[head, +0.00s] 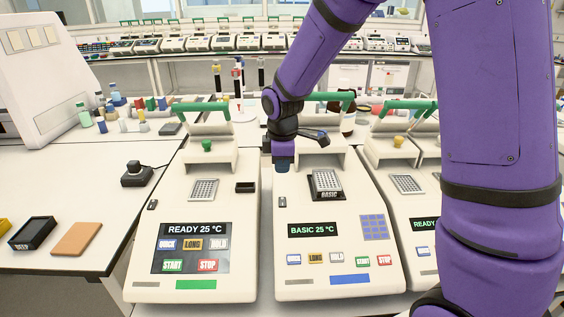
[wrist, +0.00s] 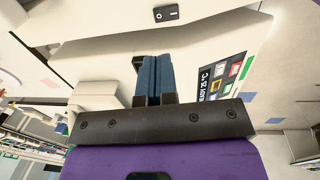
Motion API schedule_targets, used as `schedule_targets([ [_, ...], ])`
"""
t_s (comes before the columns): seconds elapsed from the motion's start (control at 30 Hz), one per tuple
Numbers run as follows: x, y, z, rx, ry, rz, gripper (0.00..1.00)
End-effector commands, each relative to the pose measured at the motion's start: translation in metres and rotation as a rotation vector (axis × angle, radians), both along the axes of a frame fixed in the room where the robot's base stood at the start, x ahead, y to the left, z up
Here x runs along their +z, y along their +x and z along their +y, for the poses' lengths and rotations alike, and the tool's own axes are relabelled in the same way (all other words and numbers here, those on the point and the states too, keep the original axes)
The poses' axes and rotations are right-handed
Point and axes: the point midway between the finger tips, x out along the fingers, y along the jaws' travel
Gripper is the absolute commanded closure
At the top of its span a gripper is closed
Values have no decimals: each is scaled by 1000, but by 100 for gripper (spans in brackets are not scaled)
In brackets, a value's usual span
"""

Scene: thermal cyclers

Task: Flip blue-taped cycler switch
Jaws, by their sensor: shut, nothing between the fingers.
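The blue-taped cycler is the middle white machine (head: 300,262) in the head view, with a blue strip (head: 350,279) on its front edge and a display reading BASIC 25 °C. Its small dark switch (head: 282,202) sits on the left side of its top; which way it is set is too small to tell. The switch also shows at the top of the wrist view (wrist: 166,12). My gripper (head: 283,167) is shut and empty, over the rear left part of this cycler, behind and above the switch. Its blue fingers (wrist: 154,75) are together, apart from the switch.
A green-taped cycler (head: 150,268) stands close on the left, with its own switch (head: 152,204). Another cycler (head: 425,262) is on the right, partly behind my arm. A black joystick-like device (head: 137,174), a black tray (head: 33,232) and an orange pad (head: 77,239) lie on the left bench.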

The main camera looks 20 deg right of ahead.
Motion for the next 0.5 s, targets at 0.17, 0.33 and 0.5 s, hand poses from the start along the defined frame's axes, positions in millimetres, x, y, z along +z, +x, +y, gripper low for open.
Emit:
schedule_targets([
  [0.17, -36, 4, -1, 0, -1, 3, 100],
  [0.33, -66, 7, -2, 0, -1, 4, 100],
  [0.5, -88, 10, -3, 0, 0, 2, 100],
])
